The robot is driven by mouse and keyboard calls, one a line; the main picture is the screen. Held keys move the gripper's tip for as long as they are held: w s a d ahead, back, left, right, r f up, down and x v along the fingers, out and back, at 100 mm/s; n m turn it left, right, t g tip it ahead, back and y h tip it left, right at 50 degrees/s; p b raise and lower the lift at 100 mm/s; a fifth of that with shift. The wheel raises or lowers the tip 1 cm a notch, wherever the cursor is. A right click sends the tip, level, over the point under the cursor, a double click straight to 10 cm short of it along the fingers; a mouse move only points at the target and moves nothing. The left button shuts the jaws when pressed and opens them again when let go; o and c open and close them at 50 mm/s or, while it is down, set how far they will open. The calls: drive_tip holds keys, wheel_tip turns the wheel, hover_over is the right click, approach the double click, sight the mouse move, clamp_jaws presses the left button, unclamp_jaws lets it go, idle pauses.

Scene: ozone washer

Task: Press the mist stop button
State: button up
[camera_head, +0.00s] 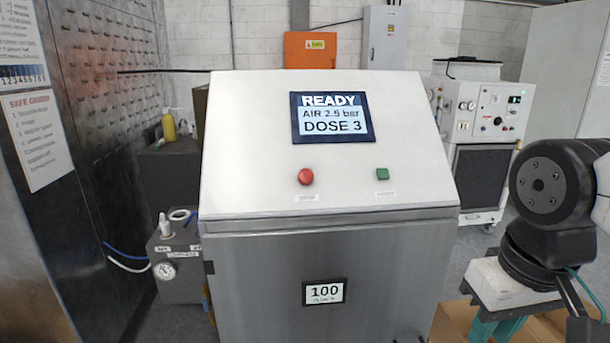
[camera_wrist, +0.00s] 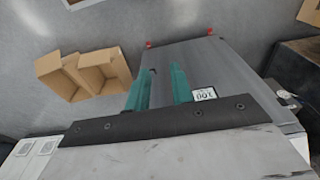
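The sloped white panel (camera_head: 240,140) of a steel cabinet faces me in the head view. The small labels under both are too blurred to read, so I cannot confirm which is the mist stop button. My gripper (camera_head: 492,328) is low at the right, apart from the panel, its teal fingers partly cut off by the frame. In the wrist view its two fingers (camera_wrist: 161,80) stand apart with nothing between them. The buttons are not visible there.
A screen (camera_head: 332,118) above the buttons reads READY, AIR 2.5 bar, DOSE 3. A "100" display (camera_head: 324,292) is on the cabinet front. Open cardboard boxes (camera_wrist: 103,70) lie on the floor beside the cabinet. A gauge unit (camera_head: 176,262) stands left; a wheeled machine (camera_head: 485,125) stands behind right.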

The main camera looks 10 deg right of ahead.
clamp_jaws()
idle(1.5)
